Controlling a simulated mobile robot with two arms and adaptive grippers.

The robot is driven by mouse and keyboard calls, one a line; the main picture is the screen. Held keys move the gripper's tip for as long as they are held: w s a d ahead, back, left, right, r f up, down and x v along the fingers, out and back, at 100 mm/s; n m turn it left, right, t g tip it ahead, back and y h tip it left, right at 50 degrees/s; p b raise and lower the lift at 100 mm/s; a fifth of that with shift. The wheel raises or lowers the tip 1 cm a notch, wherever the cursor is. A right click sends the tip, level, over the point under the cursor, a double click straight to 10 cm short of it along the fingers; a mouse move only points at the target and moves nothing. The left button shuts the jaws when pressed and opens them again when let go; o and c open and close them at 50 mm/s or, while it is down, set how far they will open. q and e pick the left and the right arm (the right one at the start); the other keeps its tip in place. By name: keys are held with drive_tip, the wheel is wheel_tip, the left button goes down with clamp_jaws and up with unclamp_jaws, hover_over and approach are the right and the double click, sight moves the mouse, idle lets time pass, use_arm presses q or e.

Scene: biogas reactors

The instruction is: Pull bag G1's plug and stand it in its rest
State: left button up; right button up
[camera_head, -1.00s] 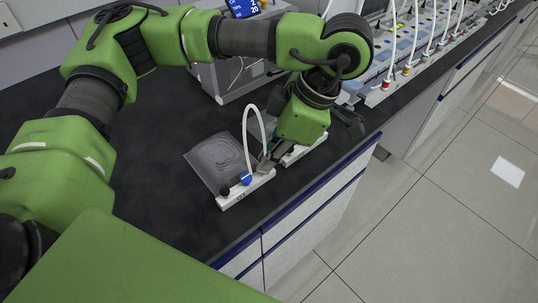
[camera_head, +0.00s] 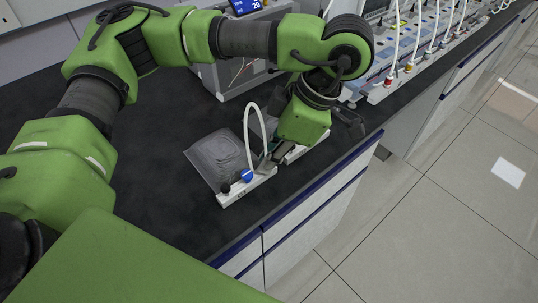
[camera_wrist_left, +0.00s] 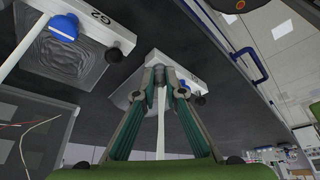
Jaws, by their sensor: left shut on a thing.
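My left gripper (camera_wrist_left: 160,76) is shut on a grey plug (camera_wrist_left: 158,71) at a white bar (camera_wrist_left: 137,91), with a white tube (camera_wrist_left: 160,135) running between the fingers. The bar's label is too small to read surely. In the head view this bar (camera_head: 306,148) is partly hidden by my left gripper (camera_head: 268,163). I cannot tell whether the plug is still seated. Beside it lies a grey bag (camera_head: 214,158) with a white bar (camera_head: 232,194) carrying a blue plug (camera_head: 247,175) and a dark knob. In the wrist view this bar reads G2 (camera_wrist_left: 101,18).
A grey box with a display (camera_head: 246,5) stands behind my arm. A long rack (camera_head: 378,93) with several coloured plugs and white tubes runs along the bench at the upper right. The blue-trimmed bench edge (camera_head: 310,205) is close to the bars. Black bench (camera_head: 155,130) left of the bag is clear.

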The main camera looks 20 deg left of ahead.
use_arm(q)
drive_tip(key=shift+f, duration=0.2)
drive_tip(key=o, duration=0.8)
drive_tip(key=shift+o, duration=0.2)
drive_tip(key=s+v, duration=0.1)
drive_tip(key=v, duration=0.6)
drive_tip(key=shift+w+r, duration=0.4)
drive_tip(key=shift+w, duration=0.05)
drive_tip(key=shift+f, duration=0.1)
drive_tip(key=x, duration=0.7)
drive_tip(key=shift+f, duration=0.3)
drive_tip(key=shift+r, duration=0.3)
